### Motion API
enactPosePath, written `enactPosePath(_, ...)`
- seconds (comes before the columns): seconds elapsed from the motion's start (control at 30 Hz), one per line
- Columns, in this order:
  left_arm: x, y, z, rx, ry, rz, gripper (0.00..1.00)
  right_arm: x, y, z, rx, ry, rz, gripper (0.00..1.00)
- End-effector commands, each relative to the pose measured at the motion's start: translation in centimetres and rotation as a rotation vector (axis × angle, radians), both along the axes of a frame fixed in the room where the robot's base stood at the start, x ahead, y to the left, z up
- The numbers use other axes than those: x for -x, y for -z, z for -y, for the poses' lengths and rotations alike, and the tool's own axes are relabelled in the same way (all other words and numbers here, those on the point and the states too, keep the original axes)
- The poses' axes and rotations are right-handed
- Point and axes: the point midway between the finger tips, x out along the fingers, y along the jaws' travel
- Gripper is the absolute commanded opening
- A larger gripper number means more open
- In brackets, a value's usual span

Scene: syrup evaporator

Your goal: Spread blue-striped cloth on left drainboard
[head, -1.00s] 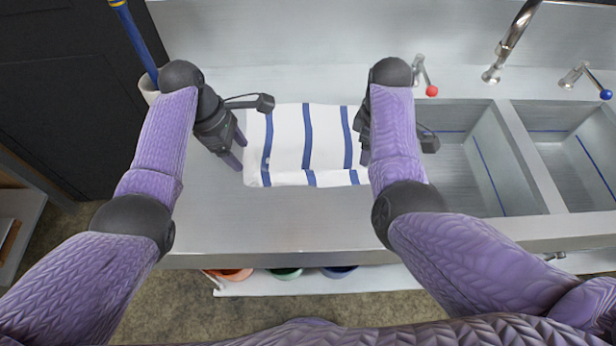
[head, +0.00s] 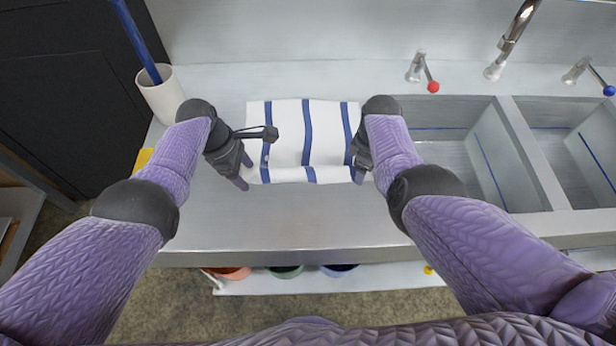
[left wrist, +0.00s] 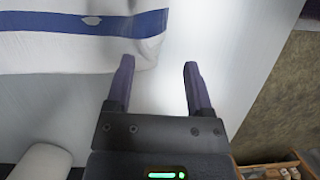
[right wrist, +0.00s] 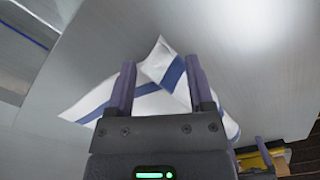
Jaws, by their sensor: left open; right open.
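The white cloth with blue stripes (head: 285,130) lies on the steel drainboard (head: 260,222) left of the sinks. Its stripes run front to back, and its near edge looks folded or curled in a narrow strip. My left gripper (head: 243,176) is open at the cloth's near left corner. In the left wrist view the cloth (left wrist: 60,55) lies beside one finger, with bare steel between the fingers (left wrist: 158,78). My right gripper (head: 359,172) is open at the near right corner. In the right wrist view a raised, folded cloth corner (right wrist: 158,62) shows between its fingers (right wrist: 160,78).
A white cup (head: 163,95) with a blue-handled tool (head: 137,42) stands at the back left. Two sink basins (head: 450,150), a faucet (head: 508,45) and red and blue tap knobs are at the right. Several coloured containers (head: 285,272) sit below the front edge, where the drainboard is bare.

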Motion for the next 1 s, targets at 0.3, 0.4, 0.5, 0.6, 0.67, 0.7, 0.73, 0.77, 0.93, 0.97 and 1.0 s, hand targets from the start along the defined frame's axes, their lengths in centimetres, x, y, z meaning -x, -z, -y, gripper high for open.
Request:
enactPosePath(0.3, -0.1, 1.0, 0.0, 0.002, -0.001, -0.003, 0.68, 0.0, 0.6, 0.0, 0.000, 0.000, -0.002, 0.68)
enactPosePath(0.4, -0.1, 1.3, 0.0, 0.002, -0.003, -0.002, 0.68, 0.0, 0.6, 0.0, 0.000, 0.000, -0.002, 0.68)
enactPosePath(0.5, 0.0, 1.5, 0.0, 0.001, -0.001, -0.003, 0.68, 0.0, 0.5, 0.0, 0.000, 0.000, -0.002, 0.68)
enactPosePath(0.6, 0.0, 1.7, 0.0, 0.001, 0.000, -0.001, 0.68, 0.0, 0.5, 0.0, 0.000, 0.000, -0.002, 0.68)
enactPosePath(0.67, 0.1, 1.7, 0.0, 0.000, 0.000, -0.001, 0.68, 0.0, 0.5, 0.0, 0.000, 0.000, -0.002, 0.68)
enactPosePath(0.7, 0.1, 1.7, 0.0, 0.000, 0.000, -0.001, 0.68, 0.0, 0.5, 0.0, 0.000, 0.000, -0.002, 0.68)
enactPosePath(0.73, 0.1, 1.7, 0.0, 0.000, 0.000, -0.001, 0.68, 0.0, 0.5, 0.0, 0.000, 0.000, -0.002, 0.68)
enactPosePath(0.77, 0.1, 1.7, 0.0, 0.000, 0.000, -0.001, 0.68, 0.0, 0.5, 0.0, 0.000, 0.000, -0.002, 0.68)
enactPosePath(0.93, 0.1, 1.7, 0.0, 0.000, 0.000, -0.001, 0.68, 0.0, 0.6, 0.0, 0.000, 0.000, -0.001, 0.68)
enactPosePath(0.97, 0.1, 1.7, 0.0, 0.000, 0.000, -0.001, 0.66, 0.0, 0.6, 0.0, 0.000, 0.000, -0.001, 0.65)
enactPosePath(1.0, 0.0, 1.7, 0.0, 0.000, 0.000, -0.001, 0.61, 0.0, 0.6, 0.0, 0.000, 0.000, -0.001, 0.61)
